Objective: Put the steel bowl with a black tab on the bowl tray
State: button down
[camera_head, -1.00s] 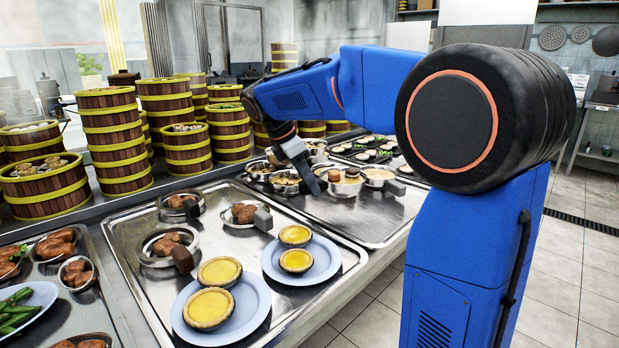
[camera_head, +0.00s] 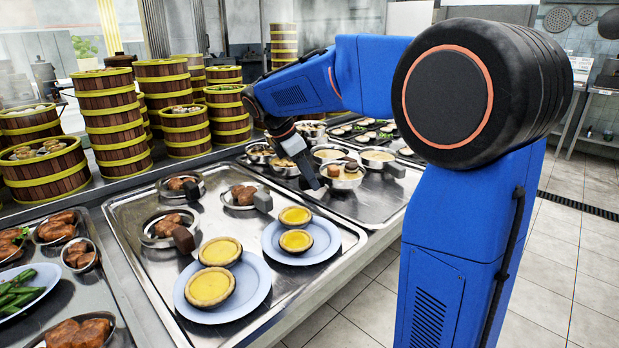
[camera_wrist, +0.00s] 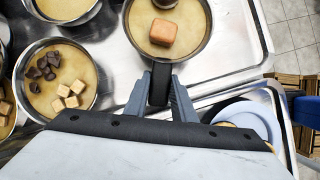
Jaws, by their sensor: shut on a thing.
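My gripper (camera_wrist: 160,85) is shut on the black tab (camera_wrist: 158,92) of a steel bowl. The bowl (camera_wrist: 190,12) holds a pale yellow filling with an orange-brown cube and a darker piece. In the head view the bowl (camera_head: 343,185) is at the near part of the far steel tray (camera_head: 373,214), and my gripper (camera_head: 318,184) comes down at its left side. I cannot tell whether the bowl touches the tray. Steel bowls stand on this tray and on the middle tray (camera_head: 135,273), so I cannot tell which is the bowl tray.
A steel bowl with dark chunks and pale cubes (camera_wrist: 55,80) is left of the held one. Meat bowls (camera_head: 168,230) with tabs and two blue plates (camera_head: 258,308) of tarts fill much of the middle tray. Steamer towers (camera_head: 112,120) stand behind.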

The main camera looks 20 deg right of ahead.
jog(key=shift+f, duration=0.4)
dwell(0.4)
jog(key=c, duration=1.4)
grip_release()
jog(key=v, duration=1.7)
jog(key=shift+a+r, duration=0.1)
